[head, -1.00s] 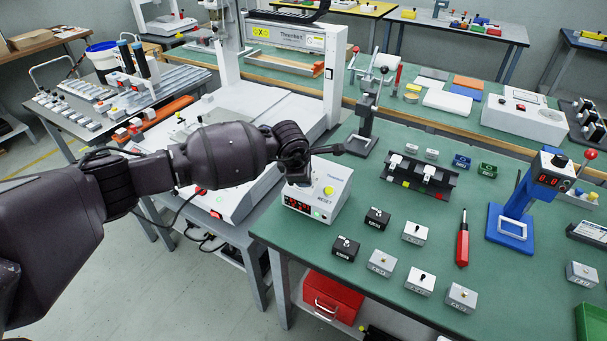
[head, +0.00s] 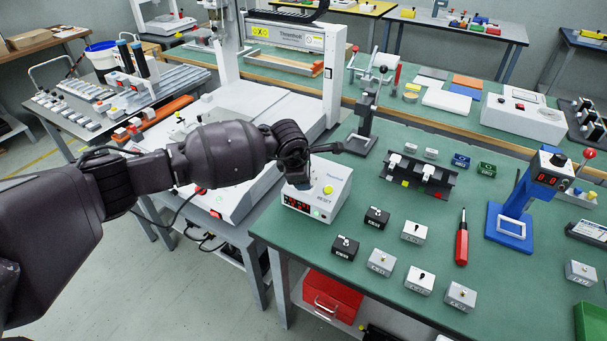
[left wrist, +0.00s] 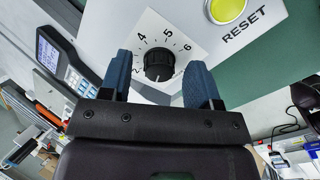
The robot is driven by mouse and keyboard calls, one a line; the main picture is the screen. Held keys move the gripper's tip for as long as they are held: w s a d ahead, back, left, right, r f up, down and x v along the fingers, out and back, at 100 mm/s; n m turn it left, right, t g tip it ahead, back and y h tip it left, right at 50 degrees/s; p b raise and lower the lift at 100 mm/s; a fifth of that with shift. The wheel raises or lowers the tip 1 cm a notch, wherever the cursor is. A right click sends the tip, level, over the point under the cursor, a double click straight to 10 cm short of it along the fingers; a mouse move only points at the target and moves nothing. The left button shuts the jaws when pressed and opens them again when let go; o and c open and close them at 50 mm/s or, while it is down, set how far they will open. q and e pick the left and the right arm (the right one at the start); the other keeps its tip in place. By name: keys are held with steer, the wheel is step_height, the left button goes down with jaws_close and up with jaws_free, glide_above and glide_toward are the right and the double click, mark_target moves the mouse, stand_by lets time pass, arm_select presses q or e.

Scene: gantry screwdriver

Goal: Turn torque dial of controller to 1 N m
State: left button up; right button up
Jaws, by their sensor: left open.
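The controller (head: 322,205) is a white box at the green table's left edge, with a red display and a yellow RESET button (head: 328,190). My left gripper (head: 298,180) is over its top and hides the torque dial in the head view. In the left wrist view the dial (left wrist: 158,66) is a black ribbed knob on a white scale plate, with 2, 4, 5 and 6 readable. My left gripper (left wrist: 160,71) is open, one blue finger on each side of the knob, with gaps visible. I cannot tell where the knob points. My right gripper is not in view.
The yellow RESET button (left wrist: 228,9) is close beyond the right finger in the left wrist view. Several small black and grey switch boxes (head: 381,262) stand right of the controller. A red screwdriver (head: 462,243) and a blue stand (head: 510,225) are farther right.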

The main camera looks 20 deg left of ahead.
arm_select(q)
steer(key=p+v, duration=0.2)
steer(key=v, duration=0.8)
steer(key=shift+r, duration=0.2)
steer(key=shift+s+a, duration=0.1)
steer(key=shift+s, duration=0.05)
